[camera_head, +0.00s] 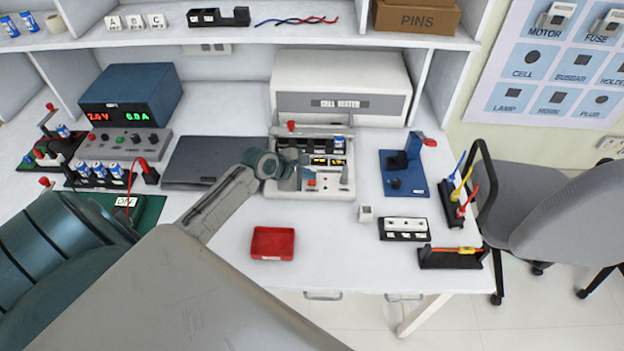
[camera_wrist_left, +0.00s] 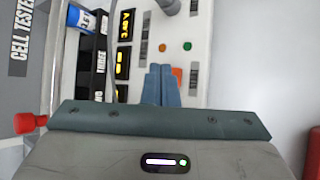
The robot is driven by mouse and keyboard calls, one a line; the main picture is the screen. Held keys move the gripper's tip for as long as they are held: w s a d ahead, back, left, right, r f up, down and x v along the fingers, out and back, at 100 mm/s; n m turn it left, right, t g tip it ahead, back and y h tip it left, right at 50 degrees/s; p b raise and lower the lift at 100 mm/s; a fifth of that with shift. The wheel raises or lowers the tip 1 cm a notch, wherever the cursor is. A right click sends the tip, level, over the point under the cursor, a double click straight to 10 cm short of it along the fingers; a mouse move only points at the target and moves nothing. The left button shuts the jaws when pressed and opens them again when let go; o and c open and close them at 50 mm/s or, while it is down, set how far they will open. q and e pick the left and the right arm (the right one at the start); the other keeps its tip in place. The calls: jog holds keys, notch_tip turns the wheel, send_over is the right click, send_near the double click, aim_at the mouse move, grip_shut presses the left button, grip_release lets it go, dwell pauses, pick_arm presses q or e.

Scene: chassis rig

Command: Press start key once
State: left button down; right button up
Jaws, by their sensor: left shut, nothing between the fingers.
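The white cell tester unit (camera_head: 345,190) stands at the middle of the bench, with slots, small displays and a panel of keys. In the left wrist view its panel (camera_wrist_left: 205,70) shows an orange button (camera_wrist_left: 162,47), a green button (camera_wrist_left: 187,46) and an orange-red key (camera_wrist_left: 177,74). No start label is readable. My left gripper (camera_head: 304,172) is over this panel, shut and empty. In the left wrist view its fingertips (camera_wrist_left: 161,67) are beside the orange-red key and partly cover it; contact cannot be told. My right gripper is not in view.
A red-knobbed lever (camera_head: 291,126) rises at the unit's back left. A closed dark laptop-like slab (camera_head: 205,160) lies to its left. A red tray (camera_head: 272,243) sits in front, and a blue fixture (camera_head: 403,180) to the right. Bare bench lies around the tray.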

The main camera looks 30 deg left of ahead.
aim_at(308, 182)
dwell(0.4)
pick_arm(q)
jog(key=shift+f, duration=0.5)
dwell(0.5)
jog(key=shift+r, duration=0.1)
jog(key=shift+r+p, duration=0.75)
jog(key=shift+p, duration=0.7)
notch_tip(308, 182, up, 5)
jog(key=p, duration=0.6)
jog(key=shift+r+p, duration=0.1)
jog(key=shift+p, duration=0.2)
